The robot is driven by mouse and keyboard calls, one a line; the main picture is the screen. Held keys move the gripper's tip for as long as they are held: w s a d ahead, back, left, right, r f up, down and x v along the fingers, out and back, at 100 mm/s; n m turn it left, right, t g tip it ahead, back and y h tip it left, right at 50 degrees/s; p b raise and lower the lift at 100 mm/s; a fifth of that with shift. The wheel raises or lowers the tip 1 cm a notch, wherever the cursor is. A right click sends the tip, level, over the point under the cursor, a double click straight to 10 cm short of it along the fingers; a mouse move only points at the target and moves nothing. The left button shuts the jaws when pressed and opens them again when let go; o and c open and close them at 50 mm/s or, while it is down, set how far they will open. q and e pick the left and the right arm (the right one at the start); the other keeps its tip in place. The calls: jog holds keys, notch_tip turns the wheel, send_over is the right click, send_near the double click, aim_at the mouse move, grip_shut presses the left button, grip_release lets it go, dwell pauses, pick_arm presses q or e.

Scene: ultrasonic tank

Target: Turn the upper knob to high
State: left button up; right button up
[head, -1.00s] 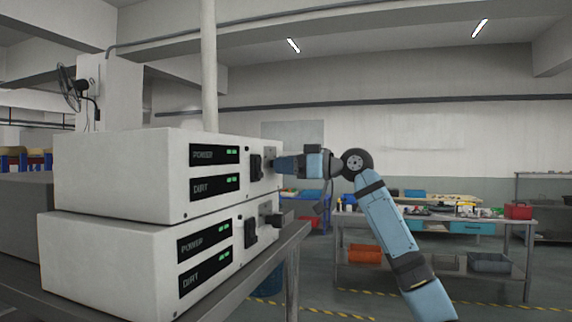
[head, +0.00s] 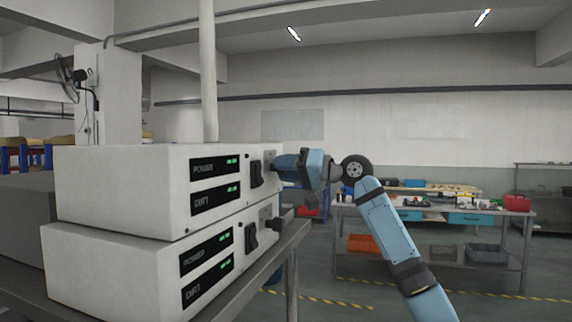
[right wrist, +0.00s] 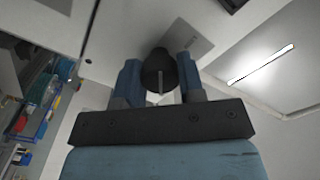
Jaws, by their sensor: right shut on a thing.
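Two white control boxes stand stacked, the upper box (head: 120,185) on the lower box (head: 115,275). My right gripper (head: 277,162) reaches in from the right against the upper box's front. In the right wrist view its two blue fingers are shut on the black upper knob (right wrist: 158,68), one on each side. The knob's pale pointer line shows between them. In the head view the fingers mostly hide this knob. The lower knob (head: 275,224) is free, on the lower box's front. My left gripper is not in view.
Black rocker switches (head: 255,173) sit left of the knobs, beside display panels with green digits. The boxes rest on a grey metal table (head: 285,246). A workbench (head: 440,211) with bins stands behind at right. The floor between is open.

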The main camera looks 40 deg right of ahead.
jog(key=shift+r+m, duration=0.15)
jog(key=shift+m, duration=0.45)
jog(key=shift+p, duration=0.35)
jog(key=o, duration=0.9)
jog(key=shift+b+v, duration=2.5)
jog(key=shift+v, duration=4.45)
